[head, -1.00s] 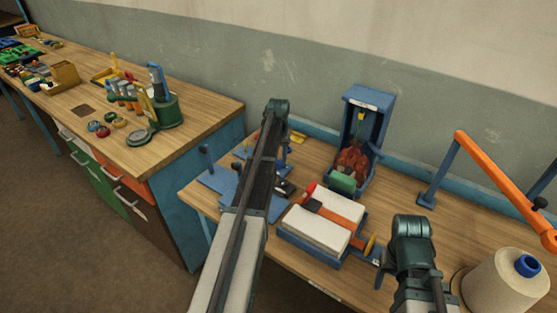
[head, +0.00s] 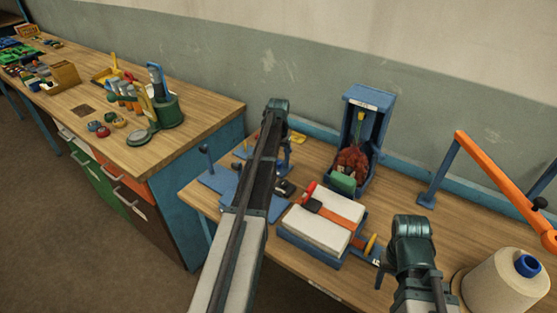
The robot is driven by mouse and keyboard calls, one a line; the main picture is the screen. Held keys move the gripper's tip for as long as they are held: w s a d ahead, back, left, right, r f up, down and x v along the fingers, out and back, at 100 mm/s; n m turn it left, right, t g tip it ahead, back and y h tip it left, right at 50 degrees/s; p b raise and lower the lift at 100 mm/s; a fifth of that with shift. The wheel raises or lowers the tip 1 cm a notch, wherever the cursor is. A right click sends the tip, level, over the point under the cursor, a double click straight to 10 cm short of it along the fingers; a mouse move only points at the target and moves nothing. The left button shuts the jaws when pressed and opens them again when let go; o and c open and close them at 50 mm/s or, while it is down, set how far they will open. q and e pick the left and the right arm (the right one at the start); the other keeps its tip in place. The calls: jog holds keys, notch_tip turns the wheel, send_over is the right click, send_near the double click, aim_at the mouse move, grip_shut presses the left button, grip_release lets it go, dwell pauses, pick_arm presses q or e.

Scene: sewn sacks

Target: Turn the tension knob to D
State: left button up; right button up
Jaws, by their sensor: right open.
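A white block with an orange-red bar across it (head: 318,227) sits on a blue base on the right bench. A small yellow disc (head: 371,243) stands at its right end; it may be the tension knob, but no letters can be read. My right gripper (head: 378,260) is open, its tips close beside the yellow disc; I cannot tell whether they touch it. My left gripper (head: 284,186) is over the bench left of the white block, mostly hidden behind its own arm, so its jaws cannot be judged.
A blue open-fronted box (head: 368,99) with a reddish bundle and a green block stands behind. An orange arm (head: 495,178) on a blue post and a large thread cone (head: 503,285) are at right. The left bench (head: 190,148) holds tools and small parts.

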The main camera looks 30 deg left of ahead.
aim_at(278, 162)
dwell(0.3)
pick_arm(q)
notch_tip(278, 162, up, 14)
jog(key=p, duration=1.3)
jog(key=shift+p, duration=0.4)
pick_arm(e)
notch_tip(278, 162, up, 14)
pick_arm(q)
jog(key=shift+f, duration=0.1)
pick_arm(e)
jog(key=shift+f, duration=0.15)
